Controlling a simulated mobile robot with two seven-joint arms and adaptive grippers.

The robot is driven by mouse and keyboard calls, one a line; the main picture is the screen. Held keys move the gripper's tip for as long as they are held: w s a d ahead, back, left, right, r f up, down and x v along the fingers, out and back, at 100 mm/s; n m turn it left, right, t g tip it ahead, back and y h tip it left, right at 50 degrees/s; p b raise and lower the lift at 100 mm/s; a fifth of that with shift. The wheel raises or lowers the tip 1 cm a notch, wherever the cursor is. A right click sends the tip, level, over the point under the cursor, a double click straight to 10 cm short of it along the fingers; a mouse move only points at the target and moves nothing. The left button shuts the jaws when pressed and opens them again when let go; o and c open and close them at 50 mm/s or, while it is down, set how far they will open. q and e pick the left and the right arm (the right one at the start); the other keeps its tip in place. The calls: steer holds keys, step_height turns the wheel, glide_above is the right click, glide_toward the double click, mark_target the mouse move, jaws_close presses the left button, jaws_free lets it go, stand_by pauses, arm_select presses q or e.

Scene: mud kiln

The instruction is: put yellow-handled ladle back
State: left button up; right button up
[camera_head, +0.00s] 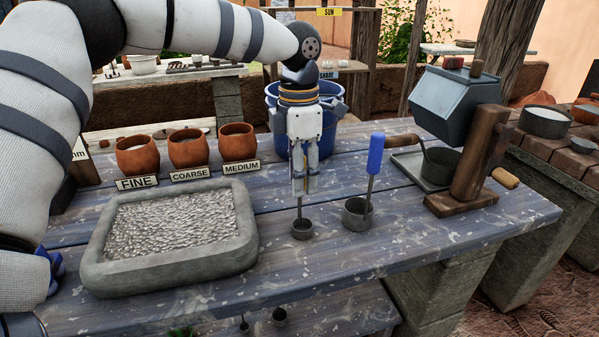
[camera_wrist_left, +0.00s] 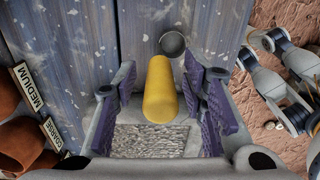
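My left gripper (camera_head: 304,190) points straight down over the table. In the left wrist view (camera_wrist_left: 160,75) its fingers stand apart on both sides of the yellow handle (camera_wrist_left: 160,92), with a gap showing on each side. The ladle (camera_head: 302,228) is upright, its small dark bowl low at the tabletop; I cannot tell whether it touches the wood. The front finger hides the handle in the head view.
A stone tray of gravel (camera_head: 248,245) lies left of the ladle. Behind it stand clay pots (camera_head: 188,150) with FINE, COARSE and MEDIUM signs. A blue bucket (camera_head: 272,95) is behind the gripper. A hand-cranked mill (camera_head: 457,105) stands right. Bare table lies in front.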

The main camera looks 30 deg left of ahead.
arm_select(q)
step_height(320, 180, up, 12)
steer(key=shift+r, duration=0.2)
steer(key=shift+f, duration=0.1)
stand_by(0.4)
